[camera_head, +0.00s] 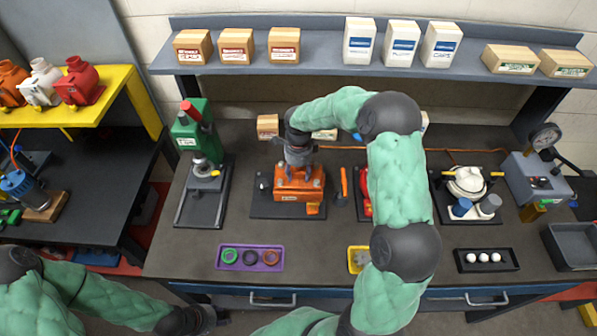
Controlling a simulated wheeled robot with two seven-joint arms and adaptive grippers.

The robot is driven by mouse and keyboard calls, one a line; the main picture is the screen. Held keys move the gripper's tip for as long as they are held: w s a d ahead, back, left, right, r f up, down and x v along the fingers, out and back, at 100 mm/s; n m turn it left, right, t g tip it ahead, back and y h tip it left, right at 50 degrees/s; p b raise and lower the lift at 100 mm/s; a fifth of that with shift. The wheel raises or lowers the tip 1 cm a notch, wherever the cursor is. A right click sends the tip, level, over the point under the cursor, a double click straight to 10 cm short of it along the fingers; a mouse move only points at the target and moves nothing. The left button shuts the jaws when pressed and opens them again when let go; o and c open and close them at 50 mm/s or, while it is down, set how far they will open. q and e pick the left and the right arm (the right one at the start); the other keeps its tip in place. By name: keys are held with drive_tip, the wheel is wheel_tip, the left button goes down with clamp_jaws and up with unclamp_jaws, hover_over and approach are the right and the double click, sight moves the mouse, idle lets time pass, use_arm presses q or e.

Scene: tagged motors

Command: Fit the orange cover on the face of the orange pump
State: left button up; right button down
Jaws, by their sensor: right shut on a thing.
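The orange pump (287,194) sits on a black base plate (262,212) in the middle of the bench. My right gripper (299,178) points down at the top of the pump, its fingers shut on an orange part that looks like the orange cover. Cover and pump are close in colour and the fingers hide part of them, so I cannot tell whether the cover touches the pump's face or is seated. My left gripper (206,318) is low at the left, in front of the bench edge and away from the pump. Its jaws are too small and dark to read.
A green machine (195,130) stands left of the pump. A screwdriver-like orange tool (344,182) and a red unit (364,190) are to its right, partly behind my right arm. A purple tray (221,258) with rings lies in front. The shelf (330,50) holds boxes.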

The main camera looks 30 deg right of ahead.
drive_tip(key=shift+f+b, duration=0.65)
drive_tip(key=shift+f, duration=0.05)
drive_tip(key=shift+c, duration=2.2)
unclamp_jaws()
drive_tip(key=shift+s+f, duration=0.1)
drive_tip(key=shift+r+p, duration=1.3)
drive_tip(key=shift+r, duration=1.8)
wheel_tip(320, 180, up, 12)
